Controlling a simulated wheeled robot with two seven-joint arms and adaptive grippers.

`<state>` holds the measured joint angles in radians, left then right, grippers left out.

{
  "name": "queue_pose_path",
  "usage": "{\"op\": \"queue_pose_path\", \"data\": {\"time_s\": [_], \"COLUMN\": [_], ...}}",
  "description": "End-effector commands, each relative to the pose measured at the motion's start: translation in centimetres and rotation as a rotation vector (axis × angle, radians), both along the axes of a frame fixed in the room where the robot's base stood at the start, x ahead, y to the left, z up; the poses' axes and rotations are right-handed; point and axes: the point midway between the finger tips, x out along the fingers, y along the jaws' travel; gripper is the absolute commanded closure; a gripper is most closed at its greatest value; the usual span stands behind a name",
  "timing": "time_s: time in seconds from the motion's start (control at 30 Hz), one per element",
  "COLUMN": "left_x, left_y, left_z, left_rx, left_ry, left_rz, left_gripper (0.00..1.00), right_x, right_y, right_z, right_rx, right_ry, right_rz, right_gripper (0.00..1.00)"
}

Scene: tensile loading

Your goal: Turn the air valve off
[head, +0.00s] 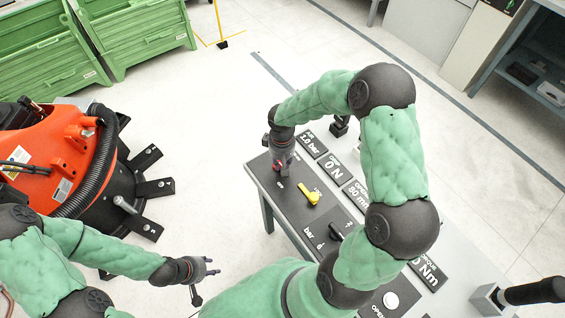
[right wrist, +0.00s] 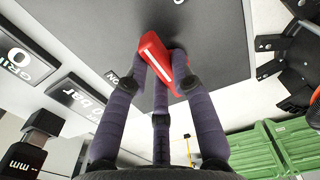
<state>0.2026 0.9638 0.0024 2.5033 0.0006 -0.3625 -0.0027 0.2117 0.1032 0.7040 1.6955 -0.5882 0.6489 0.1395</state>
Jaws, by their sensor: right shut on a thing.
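A red valve handle (right wrist: 153,55) with a white stripe stands on the dark panel in the right wrist view, beside a partly hidden "ON" label. My right gripper (right wrist: 160,78) has its fingers around this handle and is shut on it. In the head view my right gripper (head: 281,160) reaches down at the far left corner of the panel, and its fingers mostly hide the handle. My left gripper (head: 208,268) hangs at the lower middle of the head view, clear of the table, with its fingers apart and empty.
A yellow lever (head: 309,194) and a dark lever (head: 340,231) sit on the dark panel (head: 268,181). Display plates (head: 336,169) line its right side. An orange machine (head: 60,150) with black feet stands at left. Green crates (head: 145,40) stand behind. Open floor lies between.

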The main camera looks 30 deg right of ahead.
Motion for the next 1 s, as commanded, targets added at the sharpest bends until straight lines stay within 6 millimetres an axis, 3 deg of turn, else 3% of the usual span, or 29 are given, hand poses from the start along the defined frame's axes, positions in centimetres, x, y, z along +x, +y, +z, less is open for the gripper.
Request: {"op": "queue_pose_path", "data": {"time_s": [0.67,0.7,0.77,1.0], "left_x": [0.00,0.00,0.00,0.00], "left_y": [0.00,0.00,0.00,0.00], "left_z": [-0.33,-0.33,-0.33,-0.33], "left_rx": [0.000,0.000,0.000,0.000], "left_ry": [0.000,0.000,0.000,0.000], "left_rz": [0.000,0.000,0.000,0.000], "left_gripper": [0.60,0.60,0.60,0.60], "right_x": [0.07,0.07,0.07,0.02], "right_y": [0.13,0.13,0.12,0.11], "right_z": [0.07,0.07,0.06,0.03], "right_rx": [0.001,0.001,0.001,0.000], "right_ry": [-0.003,-0.003,-0.003,-0.001], "right_rz": [-0.064,-0.064,-0.064,-0.062], "right_gripper": [1.00,0.70,0.53,0.51]}}
